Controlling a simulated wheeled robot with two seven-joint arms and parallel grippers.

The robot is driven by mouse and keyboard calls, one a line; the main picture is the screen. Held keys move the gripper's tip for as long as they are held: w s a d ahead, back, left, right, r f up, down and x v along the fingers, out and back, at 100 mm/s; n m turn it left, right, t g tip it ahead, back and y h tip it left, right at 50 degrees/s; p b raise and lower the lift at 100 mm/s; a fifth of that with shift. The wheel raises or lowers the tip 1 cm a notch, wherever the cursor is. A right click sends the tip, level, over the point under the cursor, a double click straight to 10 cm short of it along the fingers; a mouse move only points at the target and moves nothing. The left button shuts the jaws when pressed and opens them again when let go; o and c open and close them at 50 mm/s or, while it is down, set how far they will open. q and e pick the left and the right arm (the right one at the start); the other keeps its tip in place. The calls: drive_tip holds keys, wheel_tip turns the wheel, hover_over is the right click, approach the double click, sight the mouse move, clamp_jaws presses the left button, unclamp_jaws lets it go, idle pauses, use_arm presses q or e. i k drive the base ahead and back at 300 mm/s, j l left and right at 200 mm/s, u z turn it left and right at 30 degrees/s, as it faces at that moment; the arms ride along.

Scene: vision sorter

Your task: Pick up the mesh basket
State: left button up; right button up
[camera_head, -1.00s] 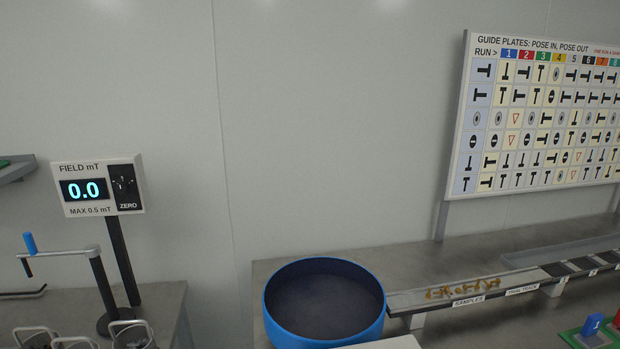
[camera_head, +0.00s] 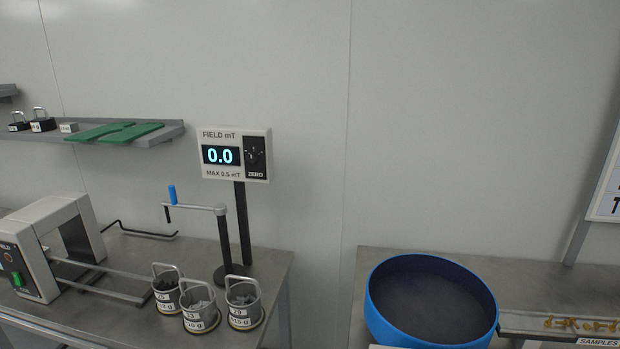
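Three small metal baskets with raised wire handles stand close together near the front right of the left table: a left one (camera_head: 167,298), a front middle one (camera_head: 201,317) and a right one (camera_head: 243,314). Each has a white label and dark or grey contents. Their walls are too small to tell whether they are mesh, and I cannot tell which one the task means. All stand upright. Neither of my grippers shows in this view.
Behind the baskets stand a crank post (camera_head: 224,250) and a field meter (camera_head: 234,154). A white machine with rails (camera_head: 70,245) is to their left. A shelf (camera_head: 165,133) hangs above. A large blue bowl (camera_head: 378,318) stands on the right table (camera_head: 535,280), across a gap.

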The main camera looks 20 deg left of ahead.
sight(243, 300)
drive_tip(key=u, duration=1.35)
